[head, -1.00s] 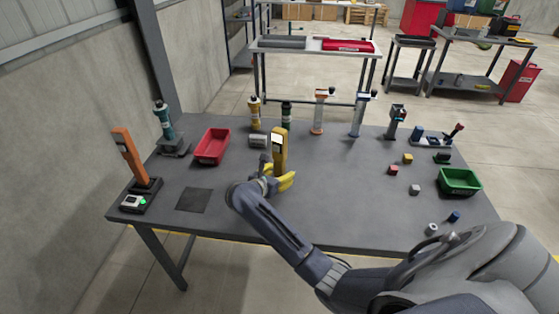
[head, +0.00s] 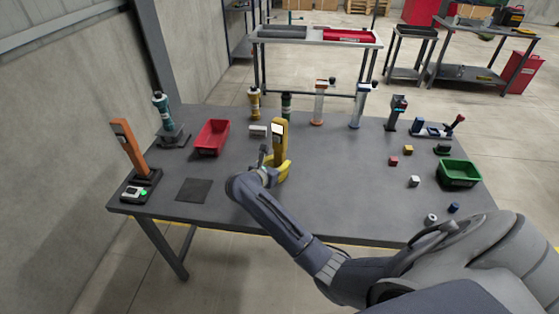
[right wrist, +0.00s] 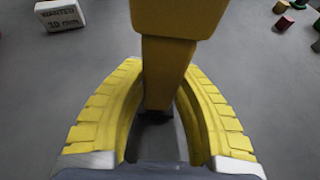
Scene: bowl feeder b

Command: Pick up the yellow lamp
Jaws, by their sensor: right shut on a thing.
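The yellow lamp (head: 280,140) stands upright near the middle of the table, with a white panel on its upper part. My right gripper (head: 277,172) has its yellow fingers around the lower part of the lamp. In the right wrist view the lamp's stem (right wrist: 165,75) runs between the two curved fingers of the gripper (right wrist: 155,110), which is shut on it. The lamp's foot is mostly hidden by the gripper, so I cannot tell whether it touches the table. My left gripper is not in view.
A red bin (head: 212,138) is to the left, a green bin (head: 459,173) far right.

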